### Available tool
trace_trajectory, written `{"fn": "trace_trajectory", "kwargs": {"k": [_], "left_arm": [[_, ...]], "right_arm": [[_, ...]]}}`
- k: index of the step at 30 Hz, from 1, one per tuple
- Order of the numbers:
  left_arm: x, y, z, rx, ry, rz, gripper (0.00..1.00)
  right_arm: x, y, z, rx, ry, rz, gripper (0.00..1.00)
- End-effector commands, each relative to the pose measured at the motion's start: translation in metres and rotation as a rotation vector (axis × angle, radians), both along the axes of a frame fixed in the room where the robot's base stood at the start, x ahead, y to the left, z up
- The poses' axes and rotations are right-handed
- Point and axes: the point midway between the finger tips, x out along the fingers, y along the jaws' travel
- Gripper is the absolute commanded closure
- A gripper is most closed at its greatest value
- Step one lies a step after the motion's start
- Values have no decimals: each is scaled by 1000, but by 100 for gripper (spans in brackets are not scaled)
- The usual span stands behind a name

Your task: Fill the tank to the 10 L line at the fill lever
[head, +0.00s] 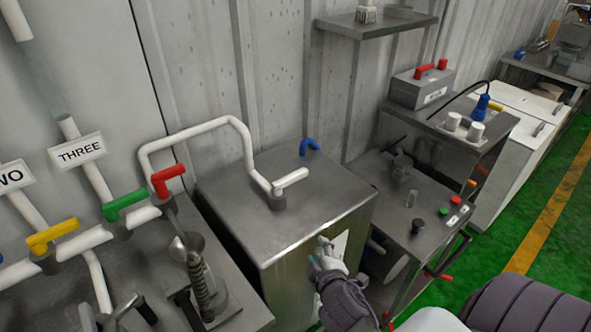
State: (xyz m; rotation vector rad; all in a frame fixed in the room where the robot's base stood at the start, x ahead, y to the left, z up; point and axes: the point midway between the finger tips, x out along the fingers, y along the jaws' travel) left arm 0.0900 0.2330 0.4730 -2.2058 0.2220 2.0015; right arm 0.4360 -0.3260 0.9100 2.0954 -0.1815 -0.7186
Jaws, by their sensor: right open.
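A steel box-shaped tank (285,215) stands in the middle of the head view. A white pipe (205,126) bends down to its top, where a white lever (291,180) sits on a grey fitting. I cannot tell for sure whether this is the fill lever. A blue handle (310,146) is at the tank's back edge. A pale panel (340,243) on the tank's front is partly hidden by my right gripper; no 10 L line or liquid level is readable. My right gripper (320,254) is open and empty by that front. My left gripper does not show.
Red (167,181), green (124,204) and yellow (52,237) valve handles line the pipes at left, near a THREE sign (79,151). A control cabinet (405,200) is close on the right. Green floor is open at far right.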

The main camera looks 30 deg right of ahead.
Motion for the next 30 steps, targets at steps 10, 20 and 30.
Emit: {"fn": "trace_trajectory", "kwargs": {"k": [10,20,30], "left_arm": [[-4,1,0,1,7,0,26],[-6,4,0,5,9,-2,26],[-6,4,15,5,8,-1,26]], "right_arm": [[22,-20,73,-305,-149,68,52],[48,-13,91,-612,-217,220,52],[96,-28,95,-625,-220,228,52]]}}
